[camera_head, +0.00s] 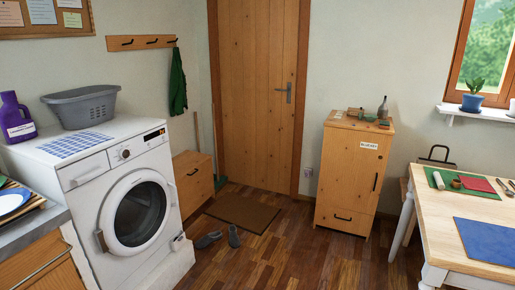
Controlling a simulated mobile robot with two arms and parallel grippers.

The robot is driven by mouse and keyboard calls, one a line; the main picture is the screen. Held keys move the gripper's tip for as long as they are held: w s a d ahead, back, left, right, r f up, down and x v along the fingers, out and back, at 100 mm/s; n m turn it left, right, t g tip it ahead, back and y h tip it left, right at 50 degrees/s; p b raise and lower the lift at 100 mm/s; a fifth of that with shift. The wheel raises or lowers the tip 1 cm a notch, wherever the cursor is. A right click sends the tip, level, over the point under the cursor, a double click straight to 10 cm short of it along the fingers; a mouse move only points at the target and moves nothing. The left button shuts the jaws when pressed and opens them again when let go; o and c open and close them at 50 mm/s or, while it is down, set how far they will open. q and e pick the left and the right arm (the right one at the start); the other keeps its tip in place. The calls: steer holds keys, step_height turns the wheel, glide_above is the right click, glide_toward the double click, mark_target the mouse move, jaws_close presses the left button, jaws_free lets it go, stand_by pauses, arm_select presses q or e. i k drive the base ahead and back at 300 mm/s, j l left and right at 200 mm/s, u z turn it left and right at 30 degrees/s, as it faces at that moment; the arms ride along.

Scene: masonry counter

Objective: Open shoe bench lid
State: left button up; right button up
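The shoe bench (194,186) is most likely the low wooden box behind the washing machine, below the coat hooks. Its flat top (188,162) looks closed, and a dark handle (193,172) shows on its front. The washing machine hides part of its left side. Neither of my grippers is in view.
A washing machine (165,247) with a grey basket (80,107) stands at left. Shoes (208,240) and a brown mat (242,215) lie on the floor before the bench. A wooden cabinet (345,190) and table (440,238) stand at right. The middle floor is clear.

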mark_target(186, 163)
steer(key=i, duration=2.6)
